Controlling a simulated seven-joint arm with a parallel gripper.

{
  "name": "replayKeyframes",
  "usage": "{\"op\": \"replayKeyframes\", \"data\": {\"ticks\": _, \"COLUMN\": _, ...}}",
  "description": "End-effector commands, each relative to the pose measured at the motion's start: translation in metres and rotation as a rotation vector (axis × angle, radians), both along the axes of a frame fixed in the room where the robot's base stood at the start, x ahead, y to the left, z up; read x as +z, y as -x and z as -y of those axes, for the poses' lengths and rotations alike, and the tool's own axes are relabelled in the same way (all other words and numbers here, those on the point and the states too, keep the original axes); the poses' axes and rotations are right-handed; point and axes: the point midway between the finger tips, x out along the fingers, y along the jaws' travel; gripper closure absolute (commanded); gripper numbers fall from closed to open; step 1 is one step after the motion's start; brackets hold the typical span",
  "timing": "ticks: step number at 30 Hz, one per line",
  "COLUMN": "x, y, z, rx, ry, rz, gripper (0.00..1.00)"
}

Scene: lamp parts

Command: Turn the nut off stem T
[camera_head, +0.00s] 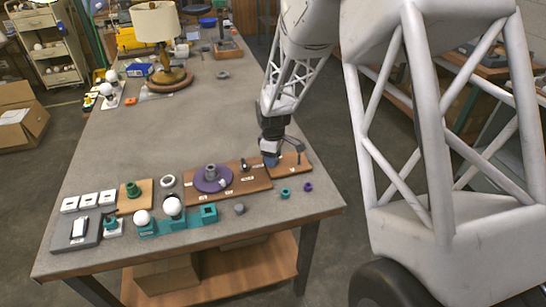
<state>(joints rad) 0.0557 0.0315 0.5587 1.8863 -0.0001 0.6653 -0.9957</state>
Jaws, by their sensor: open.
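My gripper (283,158) is open over the small wooden board (289,172) at the right end of the row of parts. Its dark fingers hang low near the board, and I cannot tell whether they touch anything. A small blue-grey piece shows at the left finger; whether it is part of the gripper is unclear. Stem T and its nut cannot be picked out for sure; the board's labels are too small to read, and the gripper hides part of that board. A teal ring-like part (285,193) and a purple one (308,187) lie on the table in front of the board.
A longer wooden board (202,199) with a purple disc (213,179) lies to the left. A teal holder (177,225) with white bulbs stands in front. A brass lamp (157,25) stands at the back. The middle of the table (160,125) is clear.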

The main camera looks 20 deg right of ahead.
Motion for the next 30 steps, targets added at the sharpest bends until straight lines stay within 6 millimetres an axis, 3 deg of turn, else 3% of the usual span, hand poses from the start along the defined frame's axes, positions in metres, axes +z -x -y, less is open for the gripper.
{"op": "replayKeyframes", "data": {"ticks": 21, "x": 0.0001, "y": -0.0012, "z": 0.0015, "rx": -0.519, "ry": 0.000, "rz": 0.000, "gripper": 0.53}}
{"op": "replayKeyframes", "data": {"ticks": 30, "x": 0.0001, "y": -0.0013, "z": 0.0016, "rx": -0.571, "ry": 0.000, "rz": 0.000, "gripper": 0.53}}
